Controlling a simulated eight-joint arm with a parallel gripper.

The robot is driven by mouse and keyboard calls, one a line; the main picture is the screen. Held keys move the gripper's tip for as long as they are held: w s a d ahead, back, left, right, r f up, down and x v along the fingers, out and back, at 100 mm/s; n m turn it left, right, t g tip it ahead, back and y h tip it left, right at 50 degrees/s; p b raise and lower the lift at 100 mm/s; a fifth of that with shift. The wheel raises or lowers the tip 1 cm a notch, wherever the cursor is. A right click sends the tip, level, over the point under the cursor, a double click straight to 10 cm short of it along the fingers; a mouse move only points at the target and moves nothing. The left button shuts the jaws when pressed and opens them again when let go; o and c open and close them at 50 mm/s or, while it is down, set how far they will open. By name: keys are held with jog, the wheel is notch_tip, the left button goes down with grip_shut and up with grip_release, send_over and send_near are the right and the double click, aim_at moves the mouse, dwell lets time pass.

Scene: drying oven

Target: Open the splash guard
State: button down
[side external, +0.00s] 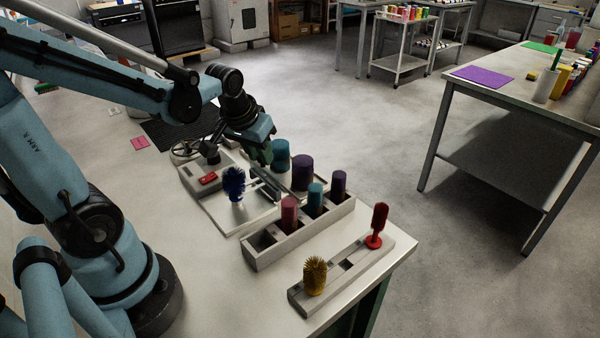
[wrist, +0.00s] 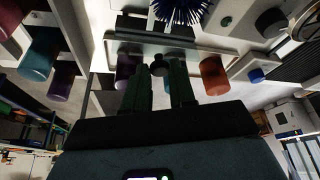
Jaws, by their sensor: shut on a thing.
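The splash guard looks like a clear panel with a pale frame (wrist: 122,47), crossing the upper middle of the wrist view. In the side view, my gripper (side external: 262,160) reaches down at the guard, behind the blue brush (side external: 235,180). In the wrist view, the green fingers of my gripper (wrist: 160,82) are close together around a small dark knob (wrist: 158,62) at the guard's edge. The gripper is shut on this knob, which the fingers partly hide. The blue brush also shows in the wrist view (wrist: 180,10), beyond the panel. In the side view, my gripper hides part of the guard.
A grey rack (side external: 290,240) with red, teal and purple cylinders stands right beside the machine. A handwheel (side external: 186,148) stands at the machine's back left.

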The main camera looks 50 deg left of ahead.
jog(key=shift+w, duration=1.4)
jog(key=c, duration=0.9)
grip_release()
jog(key=shift+c, duration=0.2)
jog(key=shift+s, duration=0.1)
jog(key=v, duration=1.2)
jog(key=s+d+f+m+t+h, duration=0.1)
jog(key=s+d+f+m+t, duration=0.1)
jog(key=d+f, duration=0.4)
jog(key=d+m+t, duration=0.1)
jog(key=d+m, duration=0.1)
jog(key=shift+f+m+h, duration=0.25)
jog(key=shift+m+h, duration=0.05)
